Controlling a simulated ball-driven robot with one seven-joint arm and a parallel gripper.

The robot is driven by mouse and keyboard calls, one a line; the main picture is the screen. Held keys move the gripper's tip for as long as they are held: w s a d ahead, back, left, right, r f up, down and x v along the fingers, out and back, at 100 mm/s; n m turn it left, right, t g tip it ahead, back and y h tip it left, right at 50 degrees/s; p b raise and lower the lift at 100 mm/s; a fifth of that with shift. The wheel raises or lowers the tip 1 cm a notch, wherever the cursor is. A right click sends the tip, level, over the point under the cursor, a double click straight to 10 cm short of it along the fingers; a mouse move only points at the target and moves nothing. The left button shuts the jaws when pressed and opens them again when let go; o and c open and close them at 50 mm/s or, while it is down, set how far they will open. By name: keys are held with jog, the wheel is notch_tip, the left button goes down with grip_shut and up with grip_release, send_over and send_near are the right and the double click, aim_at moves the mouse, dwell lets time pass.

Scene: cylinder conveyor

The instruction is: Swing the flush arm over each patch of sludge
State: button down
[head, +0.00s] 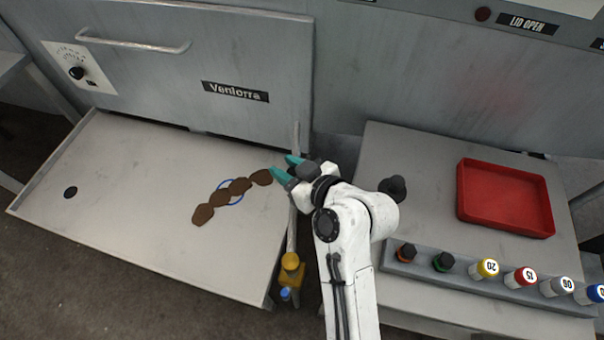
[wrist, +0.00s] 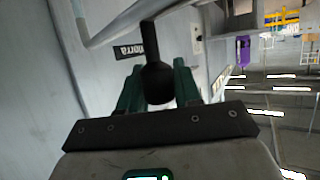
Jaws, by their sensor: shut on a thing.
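Several brown sludge patches (head: 219,198) lie in a slanting row on the grey tray (head: 130,205), right of its middle. A blue ring (head: 230,199) lies around the middle patches, partly covered by them. A grey pipe (head: 292,230), apparently the flush arm's stand, rises at the tray's right edge beside a yellow valve (head: 291,272). My gripper (head: 285,167) is at that edge, just right of the nearest patch. In the wrist view its teal fingers are shut on a black handle (wrist: 156,78). A grey tube (wrist: 118,22) passes behind the handle; their joint is unclear.
A dark drain hole (head: 70,193) is at the tray's left. The machine front (head: 205,60) stands behind, with a bar handle (head: 135,46). On the right, a bench (head: 415,150) holds a red tray (head: 505,198) and a rack (head: 480,287) of several capped bottles.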

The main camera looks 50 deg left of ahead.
jog(key=shift+s+a+n+g+h+b, duration=0.15)
jog(key=shift+s+a+n+g+b, duration=0.35)
jog(key=shift+s+n+g+b, duration=0.25)
jog(key=shift+s+a+n+g+h+b, duration=0.1)
jog(key=shift+s+a+n+g+b, duration=0.45)
jog(key=shift+s+g, duration=0.35)
jog(key=shift+s+a+n+g+h+b, duration=0.15)
jog(key=shift+s+a+n+g+b, duration=0.35)
jog(key=shift+s+n+g, duration=0.3)
jog(key=shift+s, duration=0.1)
jog(key=c, duration=0.9)
grip_release()
jog(key=shift+d, duration=0.1)
jog(key=v, duration=1)
jog(key=shift+d+r, duration=0.2)
jog(key=shift+d, duration=0.15)
